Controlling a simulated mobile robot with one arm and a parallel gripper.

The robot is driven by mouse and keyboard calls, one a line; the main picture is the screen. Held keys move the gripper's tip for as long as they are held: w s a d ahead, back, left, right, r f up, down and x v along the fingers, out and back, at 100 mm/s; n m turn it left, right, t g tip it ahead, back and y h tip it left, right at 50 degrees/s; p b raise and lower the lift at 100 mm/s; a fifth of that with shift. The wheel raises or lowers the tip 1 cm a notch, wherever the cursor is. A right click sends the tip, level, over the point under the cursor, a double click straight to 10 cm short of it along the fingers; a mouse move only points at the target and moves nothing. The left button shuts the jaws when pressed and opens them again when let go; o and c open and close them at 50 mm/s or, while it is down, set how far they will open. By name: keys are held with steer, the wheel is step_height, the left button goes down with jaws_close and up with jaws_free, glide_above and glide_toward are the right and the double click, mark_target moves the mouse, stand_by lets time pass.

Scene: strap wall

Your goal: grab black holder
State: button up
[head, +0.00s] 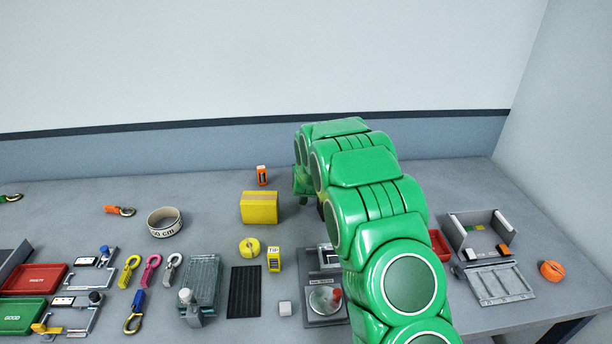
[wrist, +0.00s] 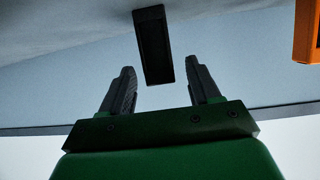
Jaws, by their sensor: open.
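The black holder (wrist: 153,48) shows in the wrist view as a dark upright block at the top middle. My gripper (wrist: 160,80) is open, with one dark finger on each side below it. The holder's lower end appears between the two fingertips, with clear space on both sides and no visible contact. How deep it sits between the fingers I cannot tell. In the head view my green arm reaches to the back of the bench and hides the holder and most of my gripper.
An orange object (wrist: 308,32) is at the wrist view's right edge. In the head view, a small orange box (head: 262,175) and a yellow box (head: 259,207) stand left of my arm. Several tools and trays crowd the front left.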

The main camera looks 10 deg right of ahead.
steer(key=shift+x, duration=1.85)
steer(key=shift+c, duration=0.2)
steer(key=c, duration=1.1)
